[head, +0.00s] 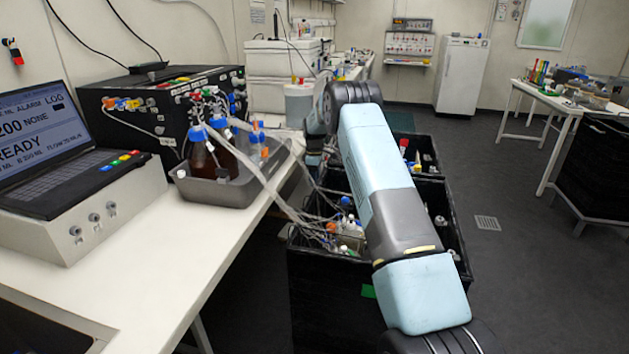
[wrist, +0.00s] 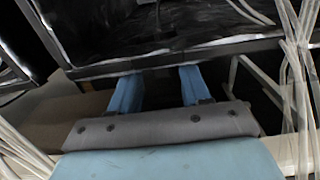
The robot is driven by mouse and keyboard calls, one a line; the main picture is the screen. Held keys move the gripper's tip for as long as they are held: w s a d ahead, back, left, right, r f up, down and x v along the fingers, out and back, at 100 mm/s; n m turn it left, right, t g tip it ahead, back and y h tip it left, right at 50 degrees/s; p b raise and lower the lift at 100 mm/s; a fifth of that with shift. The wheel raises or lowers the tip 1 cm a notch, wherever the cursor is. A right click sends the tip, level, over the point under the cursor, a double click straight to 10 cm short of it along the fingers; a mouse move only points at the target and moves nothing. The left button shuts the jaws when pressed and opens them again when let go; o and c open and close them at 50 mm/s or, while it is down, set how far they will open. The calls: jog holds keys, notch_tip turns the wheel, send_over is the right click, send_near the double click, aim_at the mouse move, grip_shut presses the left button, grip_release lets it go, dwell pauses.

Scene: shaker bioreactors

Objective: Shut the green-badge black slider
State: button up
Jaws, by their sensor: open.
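The black slider (head: 322,300) with a green badge (head: 368,291) stands out from the bench, an open-topped box with bottles and tubing inside. My arm crosses over it and hides part of its inside. My gripper (wrist: 158,78) is open and empty in the wrist view, its two blue fingers apart. The fingertips are close to the rim of a black box (wrist: 200,52); I cannot tell whether they touch it, or which slider it is. In the head view the gripper is mostly hidden beyond my arm, near the bench edge.
Another open black slider (head: 428,150) stands behind the near one. The white bench (head: 185,262) carries a laptop (head: 60,150), a black control box (head: 165,95) and a grey tray (head: 213,192) of bottles. Loose tubes (wrist: 297,90) hang beside my gripper.

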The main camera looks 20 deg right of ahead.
notch_tip(320, 180, up, 13)
dwell(0.4)
jog(key=s+a+r+m+t, duration=0.1)
jog(key=s+r, duration=0.5)
jog(key=r, duration=0.2)
jog(key=s+a+r+m, duration=0.2)
jog(key=s+r, duration=0.4)
jog(key=r, duration=0.2)
jog(key=s+a+r+m+t, duration=0.1)
jog(key=s+r, duration=0.4)
jog(key=s, duration=0.3)
jog(key=s+a+r+m+t, duration=0.1)
jog(key=s+r+m, duration=0.1)
jog(key=s+r, duration=0.45)
jog(key=s+a+m+t, duration=0.1)
jog(key=s+m, duration=0.2)
jog(key=s, duration=1.6)
jog(key=s+f+m, duration=0.1)
jog(key=s+f, duration=0.2)
jog(key=s, duration=0.5)
jog(key=s+f+m+t, duration=0.1)
jog(key=s+f+m, duration=0.1)
jog(key=s, duration=0.6)
jog(key=shift+a+f+t, duration=0.3)
jog(key=shift+a+f, duration=0.1)
jog(key=shift+f, duration=0.45)
